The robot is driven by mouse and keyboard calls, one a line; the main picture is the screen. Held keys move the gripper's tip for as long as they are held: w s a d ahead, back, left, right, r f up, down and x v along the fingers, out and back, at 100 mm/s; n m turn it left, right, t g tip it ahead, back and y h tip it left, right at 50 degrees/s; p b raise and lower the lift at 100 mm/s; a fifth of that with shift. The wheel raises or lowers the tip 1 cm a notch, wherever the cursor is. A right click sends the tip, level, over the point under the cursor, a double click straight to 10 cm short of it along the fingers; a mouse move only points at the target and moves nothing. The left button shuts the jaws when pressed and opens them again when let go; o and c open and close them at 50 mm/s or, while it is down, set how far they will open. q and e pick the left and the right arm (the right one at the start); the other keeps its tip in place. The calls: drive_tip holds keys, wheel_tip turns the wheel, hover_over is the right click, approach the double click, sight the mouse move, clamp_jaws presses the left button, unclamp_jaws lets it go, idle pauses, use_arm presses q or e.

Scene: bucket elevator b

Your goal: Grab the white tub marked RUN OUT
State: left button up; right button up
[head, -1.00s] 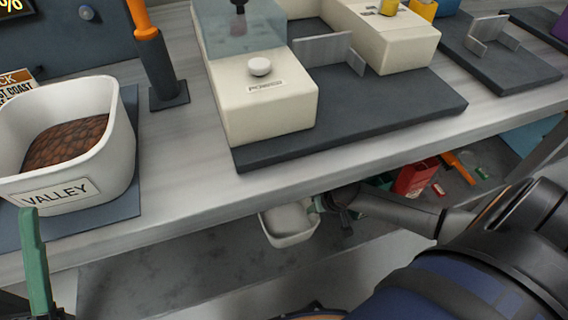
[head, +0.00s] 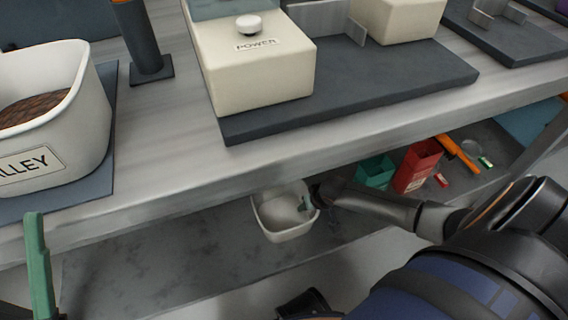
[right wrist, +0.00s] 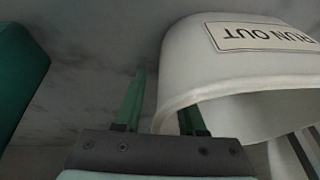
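The white tub (head: 283,231) sits on the lower shelf under the counter. In the right wrist view the tub (right wrist: 215,75) shows its RUN OUT label, upside down. My right gripper (right wrist: 158,100) is at the tub's rim with its green fingers apart. One finger is outside the wall and the other passes inside, its tip hidden by the wall. A gap shows between the outer finger and the wall. In the head view the right gripper (head: 308,203) is at the tub's right side. One green finger of my left gripper (head: 38,268) shows at the lower left.
A green bin (head: 374,171) and a red bin (head: 416,166) stand right of the tub on the shelf (head: 150,260). The counter edge (head: 150,208) overhangs the shelf. A white VALLEY tub (head: 85,140) and a cream POWER box (head: 262,85) stand on the counter.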

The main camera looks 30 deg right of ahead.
drive_tip(key=shift+c, duration=0.4)
clamp_jaws()
idle(0.9)
